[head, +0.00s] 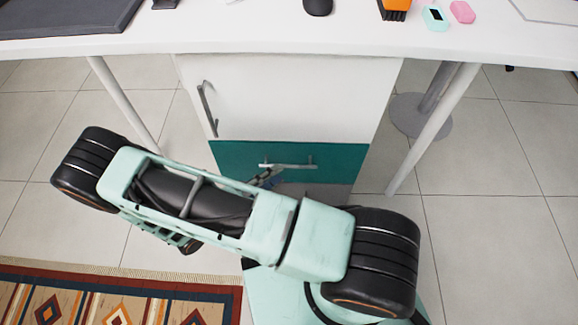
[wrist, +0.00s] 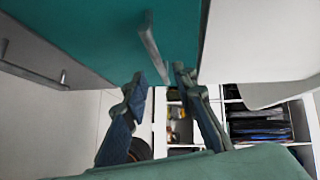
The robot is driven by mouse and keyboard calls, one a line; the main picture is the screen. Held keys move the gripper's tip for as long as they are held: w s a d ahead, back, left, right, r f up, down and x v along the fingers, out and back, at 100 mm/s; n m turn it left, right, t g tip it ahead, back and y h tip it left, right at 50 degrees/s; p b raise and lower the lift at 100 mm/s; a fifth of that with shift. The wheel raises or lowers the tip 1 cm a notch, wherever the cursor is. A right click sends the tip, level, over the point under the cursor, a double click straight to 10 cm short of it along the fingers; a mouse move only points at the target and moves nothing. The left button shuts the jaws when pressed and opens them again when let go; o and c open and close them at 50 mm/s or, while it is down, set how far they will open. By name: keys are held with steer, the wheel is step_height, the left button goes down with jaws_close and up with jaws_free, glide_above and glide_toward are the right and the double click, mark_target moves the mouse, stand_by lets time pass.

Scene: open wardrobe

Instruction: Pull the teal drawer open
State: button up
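The teal drawer (head: 232,157) is in the white cabinet under the table, below a white door. Its front looks level with the cabinet front. Its grey bar handle (head: 298,165) runs across the front. In the wrist view the teal front (wrist: 85,35) fills the upper part, and the handle (wrist: 150,45) sticks out from it. My gripper (wrist: 160,78) is open, with one finger on each side of the handle's near end in the picture. I cannot tell whether either finger touches it. In the head view my arm hides most of the gripper and part of the drawer.
The white cabinet door (head: 290,95) with a vertical handle (head: 207,108) is above the drawer. Table legs (head: 433,130) stand on both sides. A patterned rug (head: 120,295) lies at lower left. Tiled floor (head: 490,220) is clear at right.

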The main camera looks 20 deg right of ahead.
mark_target(289, 167)
steer(key=b+x, duration=0.1)
steer(key=x, duration=0.5)
steer(key=shift+d, duration=0.1)
steer(key=shift+c, duration=0.2)
jaws_close()
